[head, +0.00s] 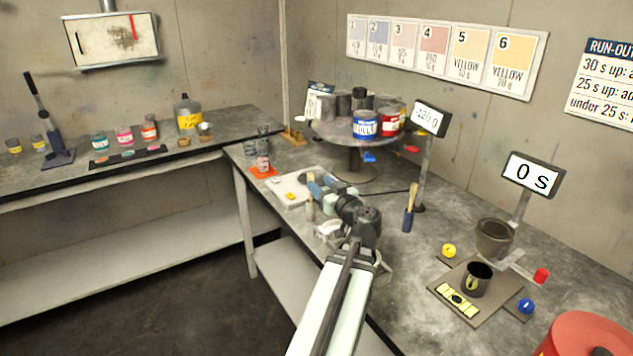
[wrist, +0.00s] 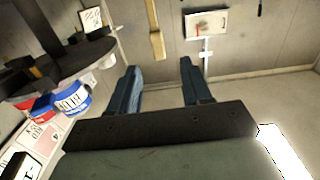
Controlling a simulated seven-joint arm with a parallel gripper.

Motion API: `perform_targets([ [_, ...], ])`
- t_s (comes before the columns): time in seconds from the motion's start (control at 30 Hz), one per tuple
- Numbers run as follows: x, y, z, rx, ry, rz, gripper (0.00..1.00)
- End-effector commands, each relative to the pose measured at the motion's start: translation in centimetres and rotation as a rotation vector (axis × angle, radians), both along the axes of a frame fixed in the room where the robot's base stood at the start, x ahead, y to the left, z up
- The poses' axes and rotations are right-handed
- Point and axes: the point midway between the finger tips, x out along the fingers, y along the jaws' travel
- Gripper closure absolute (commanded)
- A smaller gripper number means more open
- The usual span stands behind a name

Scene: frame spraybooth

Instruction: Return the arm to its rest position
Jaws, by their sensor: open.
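My gripper (wrist: 162,90) shows in the wrist view with its two blue-grey fingers spread apart and nothing between them. In the head view my arm reaches from the bottom middle over the right-hand bench (head: 405,300). My gripper (head: 316,186) is there above the bench, near a white plate (head: 297,198) and to the left of the round turntable (head: 335,138). The fingertips are small in the head view, and I cannot tell their exact height above the plate.
Cans, including a blue one (head: 366,126), stand on the turntable. A dark cup (head: 477,279) sits on a square plate near the front, by a "0 s" display (head: 532,175). The left bench (head: 60,184) holds jars.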

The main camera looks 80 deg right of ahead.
Motion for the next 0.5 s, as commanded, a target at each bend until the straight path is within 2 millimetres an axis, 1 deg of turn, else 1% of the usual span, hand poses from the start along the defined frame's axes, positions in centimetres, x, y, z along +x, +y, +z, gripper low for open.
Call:
perform_targets([
  [0.1, -0.5, 0.5, 0.0, 0.0, 0.0, -0.002, 0.51],
  [0.37, -0.6, 0.6, 0.2, -0.005, 0.002, 0.002, 0.51],
  [0.5, 0.2, 0.2, 1.6, -0.05, 0.032, 0.024, 0.51],
])
